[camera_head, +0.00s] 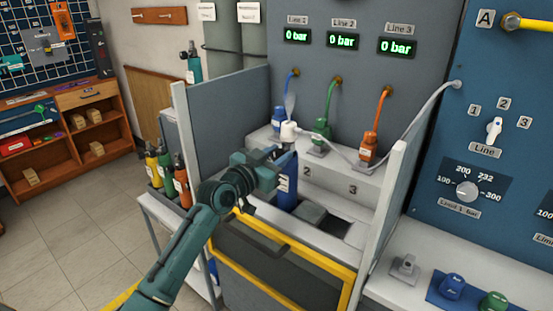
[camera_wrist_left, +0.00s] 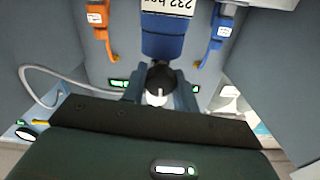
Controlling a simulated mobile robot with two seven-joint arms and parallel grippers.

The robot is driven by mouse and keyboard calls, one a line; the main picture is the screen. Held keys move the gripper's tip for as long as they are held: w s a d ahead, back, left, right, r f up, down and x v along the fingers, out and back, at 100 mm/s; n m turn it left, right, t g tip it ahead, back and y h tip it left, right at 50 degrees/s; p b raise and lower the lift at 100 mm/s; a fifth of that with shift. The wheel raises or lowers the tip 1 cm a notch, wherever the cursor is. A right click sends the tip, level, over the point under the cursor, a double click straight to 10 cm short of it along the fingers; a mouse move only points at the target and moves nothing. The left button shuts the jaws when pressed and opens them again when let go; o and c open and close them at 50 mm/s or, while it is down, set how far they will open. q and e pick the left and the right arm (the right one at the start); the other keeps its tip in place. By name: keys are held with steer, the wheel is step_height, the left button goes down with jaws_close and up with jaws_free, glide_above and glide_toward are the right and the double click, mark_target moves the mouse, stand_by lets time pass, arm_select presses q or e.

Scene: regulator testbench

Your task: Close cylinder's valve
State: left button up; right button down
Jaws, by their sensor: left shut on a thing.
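A blue gas cylinder (camera_head: 288,185) stands upright in the bench's front recess, with a white fitting (camera_head: 289,132) just above its top. In the left wrist view, which looks upside down, the cylinder (camera_wrist_left: 163,38) carries a label reading 232 bar. My left gripper (camera_head: 282,158) reaches in from the left at the cylinder's top. In the wrist view its fingers (camera_wrist_left: 158,92) are shut on the dark valve (camera_wrist_left: 161,74) at the cylinder's neck, with a white part between them. The fingers partly hide the valve. My right gripper is not in view.
Blue, green (camera_head: 321,132) and orange (camera_head: 368,145) regulators stand on the ledge behind, under displays reading 0 bar. A grey hose (camera_head: 430,100) runs to the right panel. Side walls (camera_head: 400,190) and a yellow rail (camera_head: 335,267) bound the bench. Several cylinders (camera_head: 168,172) stand at left.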

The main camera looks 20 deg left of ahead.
arm_select(q)
steer(key=shift+m, duration=0.6)
steer(key=o, duration=1)
steer(key=v, duration=1.3)
steer(key=shift+s, duration=0.1)
